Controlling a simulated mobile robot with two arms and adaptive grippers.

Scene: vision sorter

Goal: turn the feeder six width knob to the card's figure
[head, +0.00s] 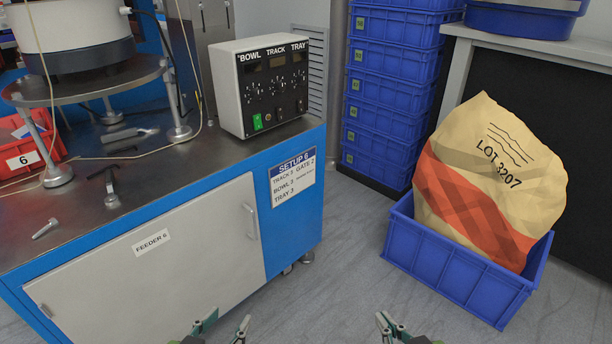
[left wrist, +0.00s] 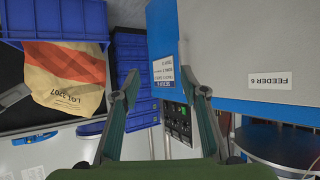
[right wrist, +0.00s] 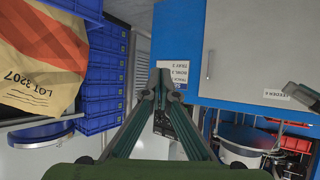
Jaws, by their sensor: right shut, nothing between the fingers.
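The feeder 6 cabinet (head: 190,235) is blue with a pale door. A setup card (head: 293,178) on its side reads SETUP 6 with track, gate, bowl and tray lines; some text is too small to read surely. A control box (head: 272,85) labelled BOWL, TRACK, TRAY stands on top with several small dials. I cannot make out which part is the width knob. My left gripper (head: 224,322) is open and empty, low in front of the cabinet; its fingers are apart in the left wrist view (left wrist: 160,82). My right gripper (head: 388,326) is shut and empty, its tips together in the right wrist view (right wrist: 160,78).
A blue crate (head: 455,275) holds a LOT 3207 sack (head: 490,185) at right. Stacked blue bins (head: 395,95) stand behind. Floor between is clear.

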